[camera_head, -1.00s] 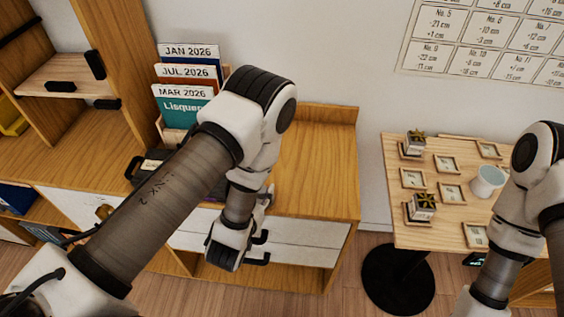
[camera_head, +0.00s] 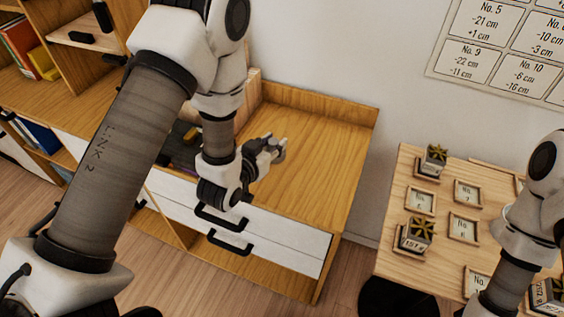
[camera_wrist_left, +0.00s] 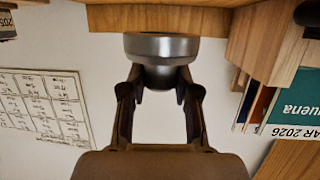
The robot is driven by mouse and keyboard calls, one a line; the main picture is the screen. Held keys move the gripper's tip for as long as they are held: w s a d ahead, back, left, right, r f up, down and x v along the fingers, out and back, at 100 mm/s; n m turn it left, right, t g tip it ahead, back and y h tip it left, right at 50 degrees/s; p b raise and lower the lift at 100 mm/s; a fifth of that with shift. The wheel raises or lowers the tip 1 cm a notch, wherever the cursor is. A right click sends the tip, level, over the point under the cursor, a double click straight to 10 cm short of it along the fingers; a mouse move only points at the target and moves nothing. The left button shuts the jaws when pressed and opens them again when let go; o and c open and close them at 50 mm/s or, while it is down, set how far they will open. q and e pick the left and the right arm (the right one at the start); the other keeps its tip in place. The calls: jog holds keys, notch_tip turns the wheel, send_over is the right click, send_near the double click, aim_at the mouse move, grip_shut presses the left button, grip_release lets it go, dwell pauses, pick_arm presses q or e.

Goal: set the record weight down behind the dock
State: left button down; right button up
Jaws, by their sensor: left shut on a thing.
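The record weight (camera_wrist_left: 162,47) is a silver, round metal piece in the left wrist view. My left gripper (camera_wrist_left: 160,90) is shut on it, with a fingertip at each side. In the head view my left gripper (camera_head: 268,151) is over the wooden cabinet top (camera_head: 318,150), and the weight (camera_head: 280,150) shows as a small grey shape at its tips. A dark item (camera_head: 181,142) on the cabinet is mostly hidden by my left arm. I cannot tell whether it is the dock. My right arm is at the right edge; its gripper is out of view.
The cabinet top right of my left gripper is bare, with a raised back edge (camera_head: 318,103). A wooden holder with folders (camera_wrist_left: 262,108) stands beside it. Drawer handles (camera_head: 230,244) stick out in front. A separate table (camera_head: 394,246) holds small framed cards and boxes.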

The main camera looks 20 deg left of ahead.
pick_arm(q)
notch_tip(320, 180, down, 5)
jog(key=shift+a+r, duration=0.1)
jog(key=shift+r, duration=0.1)
jog(key=shift+f, duration=0.4)
jog(key=shift+f, duration=0.15)
jog(key=c, duration=0.8)
grip_release()
jog(key=shift+c, duration=0.2)
